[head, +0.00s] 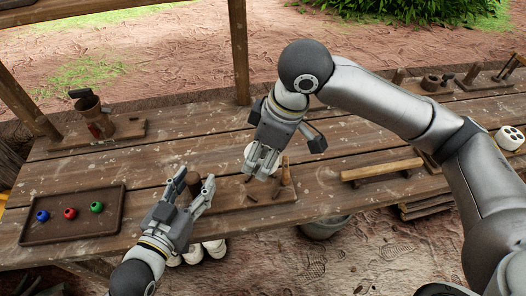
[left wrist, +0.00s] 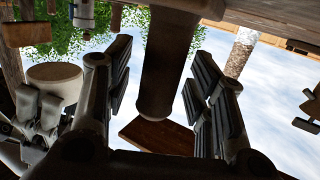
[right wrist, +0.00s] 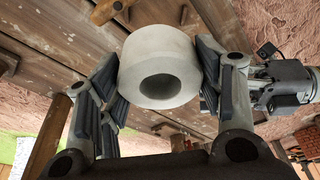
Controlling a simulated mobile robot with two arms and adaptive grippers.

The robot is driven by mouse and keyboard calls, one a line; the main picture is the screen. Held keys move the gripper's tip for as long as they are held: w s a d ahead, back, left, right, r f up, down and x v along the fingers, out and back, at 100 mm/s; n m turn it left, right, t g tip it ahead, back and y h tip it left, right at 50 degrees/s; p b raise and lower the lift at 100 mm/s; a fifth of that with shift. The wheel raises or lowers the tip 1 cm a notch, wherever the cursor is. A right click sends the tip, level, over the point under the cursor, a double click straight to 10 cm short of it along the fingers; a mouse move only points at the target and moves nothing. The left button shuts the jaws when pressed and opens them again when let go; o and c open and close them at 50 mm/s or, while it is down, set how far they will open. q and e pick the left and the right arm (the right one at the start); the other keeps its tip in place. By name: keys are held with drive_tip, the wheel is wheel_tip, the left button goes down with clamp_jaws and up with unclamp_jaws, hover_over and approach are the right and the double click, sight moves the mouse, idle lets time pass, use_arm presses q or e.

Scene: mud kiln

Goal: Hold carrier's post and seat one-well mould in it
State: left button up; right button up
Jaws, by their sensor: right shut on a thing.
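The one-well mould (right wrist: 160,58) is a pale grey cylinder with one dark hole. My right gripper (head: 262,166) is shut on it, above the carrier (head: 232,197), a low wooden board on the bench. The mould also shows at the left of the left wrist view (left wrist: 55,78); in the head view the fingers mostly hide it. A dark wooden post (left wrist: 168,65) stands between the fingers of my left gripper (head: 195,178), with gaps on both sides. That gripper is open around the post. Another short post (head: 286,174) stands at the carrier's right side, near the right gripper.
A tray (head: 120,222) with blue, red and green balls lies at the left. A board with a brown pot (head: 96,118) stands behind it. A wooden bar (head: 382,169) lies to the right, and a white mould with several wells (head: 510,138) is at the far right.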

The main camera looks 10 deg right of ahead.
use_arm(q)
drive_tip(key=shift+s, duration=0.1)
drive_tip(key=v, duration=1.1)
drive_tip(key=shift+s+a, duration=0.25)
drive_tip(key=shift+s, duration=0.1)
